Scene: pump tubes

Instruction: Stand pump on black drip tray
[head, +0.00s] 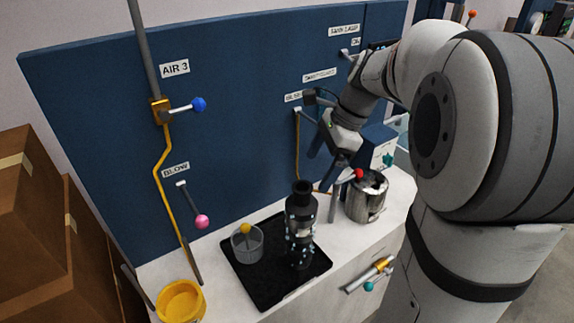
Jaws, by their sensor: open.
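A tall dark pump (300,225), with a black top and a clear, speckled lower body, stands upright on the black drip tray (262,294), toward its right side. The tray lies on the white counter. My gripper (322,168) is above and to the right of the pump, pointing down, with its dark fingers apart. It appears empty and clear of the pump. Part of the wall fittings behind is hidden by my arm.
A clear cup (246,246) with a yellow ball stands on the tray's left. A metal pot (368,198) and red-knobbed lever (359,174) are right. A yellow bowl (181,301) is at front left. Blue (199,104) and pink (202,222) knobs stick out of the blue panel.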

